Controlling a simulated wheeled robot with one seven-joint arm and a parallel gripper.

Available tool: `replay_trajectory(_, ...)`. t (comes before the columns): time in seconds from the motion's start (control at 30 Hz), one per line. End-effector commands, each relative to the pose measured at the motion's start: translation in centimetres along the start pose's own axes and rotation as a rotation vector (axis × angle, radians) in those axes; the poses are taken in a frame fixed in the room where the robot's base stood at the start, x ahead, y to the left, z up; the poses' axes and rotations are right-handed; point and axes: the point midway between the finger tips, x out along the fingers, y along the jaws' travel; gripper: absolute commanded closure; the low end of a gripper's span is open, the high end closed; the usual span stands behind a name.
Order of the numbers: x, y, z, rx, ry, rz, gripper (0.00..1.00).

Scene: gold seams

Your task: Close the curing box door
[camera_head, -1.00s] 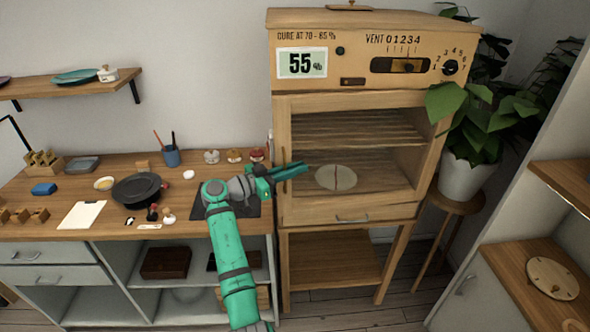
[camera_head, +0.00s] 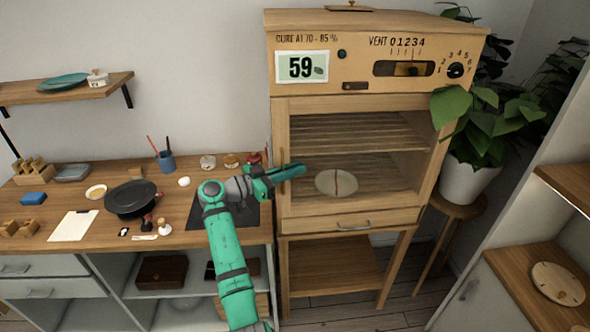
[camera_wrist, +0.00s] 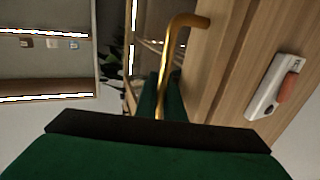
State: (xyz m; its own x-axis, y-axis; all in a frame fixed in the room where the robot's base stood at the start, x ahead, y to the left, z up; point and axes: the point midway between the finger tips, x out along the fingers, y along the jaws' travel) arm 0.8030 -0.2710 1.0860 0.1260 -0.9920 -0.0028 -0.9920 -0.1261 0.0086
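The wooden curing box (camera_head: 345,222) stands right of the workbench. Its door (camera_head: 360,101), a wooden frame around a clear pane, lies across the front, flush or nearly so; I cannot tell if a small gap is left. A round pale plate with a dark red seam (camera_head: 337,183) shows inside. My gripper (camera_head: 300,171) is at the door's left edge, its green fingers pointing right over the front. In the wrist view the gold door handle (camera_wrist: 176,50) runs down to my narrow-set green fingers (camera_wrist: 160,95). Whether they clamp it is unclear.
The box's panel has a display reading 59 (camera_head: 302,67), a vent slider and a dial (camera_head: 456,70). A potted plant (camera_head: 468,180) stands close on the right. The workbench (camera_head: 60,187) carries several small items.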

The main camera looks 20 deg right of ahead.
Motion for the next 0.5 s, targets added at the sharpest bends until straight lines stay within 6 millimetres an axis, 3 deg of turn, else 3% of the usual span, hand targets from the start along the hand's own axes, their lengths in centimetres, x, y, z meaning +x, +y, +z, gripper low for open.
replay_trajectory(0.03, -1.7, -0.9, -0.2, 0.002, 0.001, -0.032, 0.84)
replay_trajectory(0.2, -6.1, -1.2, -0.1, 0.000, 0.003, -0.039, 0.84)
replay_trajectory(0.5, -9.4, -0.3, 0.0, -0.001, 0.003, -0.006, 0.84)
